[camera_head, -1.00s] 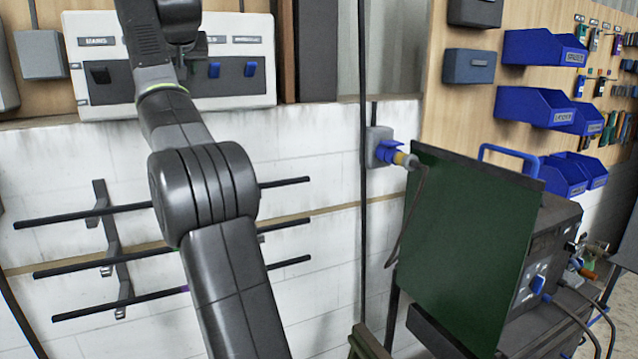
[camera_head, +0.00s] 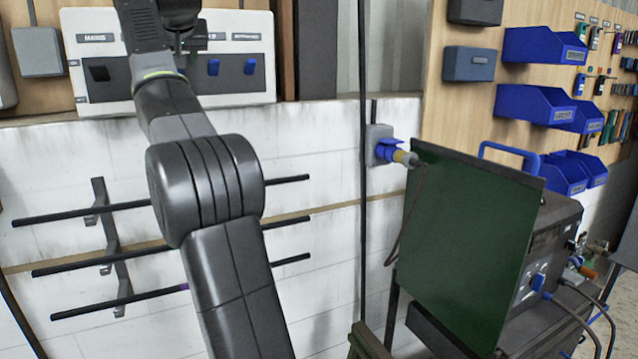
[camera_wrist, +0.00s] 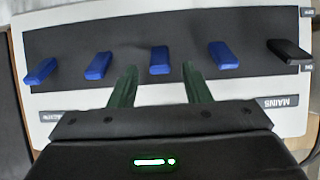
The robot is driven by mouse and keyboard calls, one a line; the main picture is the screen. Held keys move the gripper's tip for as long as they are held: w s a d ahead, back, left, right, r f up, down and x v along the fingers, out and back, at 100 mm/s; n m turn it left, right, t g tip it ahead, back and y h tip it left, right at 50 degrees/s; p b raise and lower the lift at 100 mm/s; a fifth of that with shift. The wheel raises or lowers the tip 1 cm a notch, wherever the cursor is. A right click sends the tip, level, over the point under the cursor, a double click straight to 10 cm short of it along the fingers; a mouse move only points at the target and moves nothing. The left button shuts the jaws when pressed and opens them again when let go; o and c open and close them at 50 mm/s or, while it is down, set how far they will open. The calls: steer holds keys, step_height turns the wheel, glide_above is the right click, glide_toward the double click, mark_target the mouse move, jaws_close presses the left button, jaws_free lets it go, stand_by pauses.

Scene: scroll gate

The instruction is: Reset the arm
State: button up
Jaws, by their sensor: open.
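My gripper (camera_wrist: 159,67) is open, its two green fingers spread in front of the switch panel in the wrist view. Nothing is held between the fingers. A blue switch (camera_wrist: 160,60) shows in the gap between them, but I cannot tell whether they touch it. More blue switches (camera_wrist: 98,66) and a black switch (camera_wrist: 289,51) by the MAINS label line the dark strip. In the head view my arm (camera_head: 205,185) reaches up to the white panel (camera_head: 240,25) and hides its middle. The fingertips are not clear there.
A wall rack with dark rods (camera_head: 85,215) is left of and behind my arm. A green board (camera_head: 465,240) stands at the right by a dark machine (camera_head: 550,240). Blue bins (camera_head: 535,105) hang on the wooden board at the upper right.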

steer(key=v, duration=1.1)
steer(key=x, duration=1.4)
steer(key=shift+w+f, duration=0.1)
steer(key=f+t+b, duration=0.1)
steer(key=f+t+y+b, duration=0.1)
steer(key=t+b, duration=0.1)
steer(key=s+f+t+y+b, duration=0.1)
steer(key=t, duration=0.1)
steer(key=shift+s+d, duration=0.1)
steer(key=shift+d, duration=0.2)
